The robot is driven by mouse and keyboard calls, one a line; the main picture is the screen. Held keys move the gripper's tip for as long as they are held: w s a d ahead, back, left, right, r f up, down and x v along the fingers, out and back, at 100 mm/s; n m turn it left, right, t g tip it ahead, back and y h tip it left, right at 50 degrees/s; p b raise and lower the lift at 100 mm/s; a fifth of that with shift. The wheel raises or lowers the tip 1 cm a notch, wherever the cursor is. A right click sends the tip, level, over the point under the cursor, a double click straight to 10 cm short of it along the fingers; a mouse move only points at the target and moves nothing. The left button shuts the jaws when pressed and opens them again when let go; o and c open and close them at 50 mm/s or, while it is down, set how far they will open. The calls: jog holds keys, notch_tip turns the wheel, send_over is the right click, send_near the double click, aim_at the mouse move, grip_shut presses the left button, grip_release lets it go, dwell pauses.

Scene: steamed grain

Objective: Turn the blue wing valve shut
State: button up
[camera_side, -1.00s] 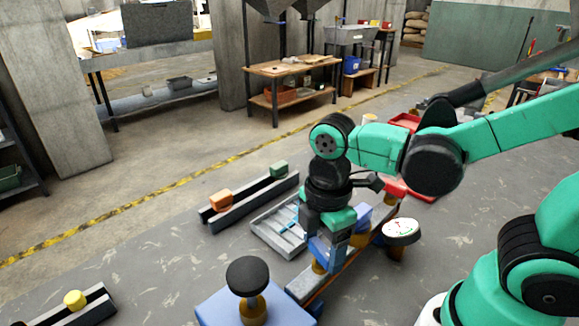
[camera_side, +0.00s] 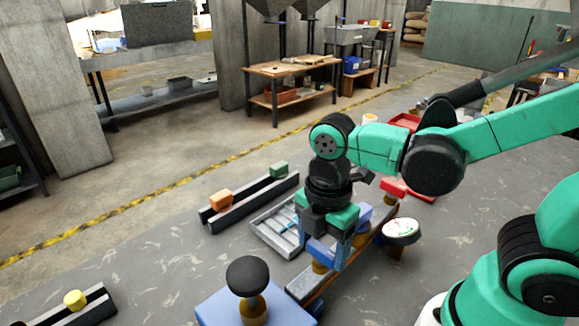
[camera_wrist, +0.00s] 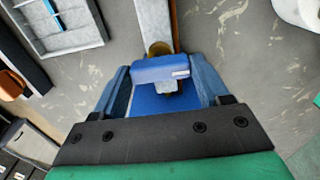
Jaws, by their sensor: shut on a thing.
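The blue wing valve (camera_side: 319,251) sits on a brass stem on a long grey bar in the side view. In the wrist view its blue wing (camera_wrist: 160,69) lies crosswise between my fingers. My gripper (camera_side: 332,250) points down over the bar and is shut on this wing. In the wrist view the two blue fingers of my gripper (camera_wrist: 163,88) stand at either end of the wing. The fingers hide part of the valve in the side view.
A bluish-purple wing (camera_side: 364,214) and a red wing (camera_side: 392,187) stand farther along the bar. A round white-faced gauge (camera_side: 401,230) is close on the right. A grey slotted tray (camera_side: 262,238) lies left, and a black knob (camera_side: 247,275) tops a blue box in front.

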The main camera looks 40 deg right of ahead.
aim_at(322, 248)
jog(key=o, duration=1.3)
jog(key=shift+r, duration=0.15)
jog(key=shift+r, duration=2.65)
jog(key=shift+w+d+f+m+t, duration=0.15)
jog(key=shift+d+m+t, duration=0.1)
jog(key=shift+m, duration=0.35)
jog(key=shift+w+d+m+t, duration=0.15)
jog(key=shift+m+t, duration=0.1)
jog(key=shift+m, duration=0.35)
jog(key=w+d+m+t, duration=0.1)
jog(key=m+t, duration=0.1)
jog(key=m, duration=0.3)
jog(key=w+d+m+t, duration=0.1)
jog(key=d+m+t, duration=0.1)
jog(key=m, duration=0.3)
jog(key=w+d+m+t, duration=0.1)
jog(key=d+m+t, duration=0.1)
jog(key=m, duration=0.3)
jog(key=shift+w+d+f+m, duration=0.1)
jog(key=shift+w+m, duration=0.15)
jog(key=shift+m, duration=0.05)
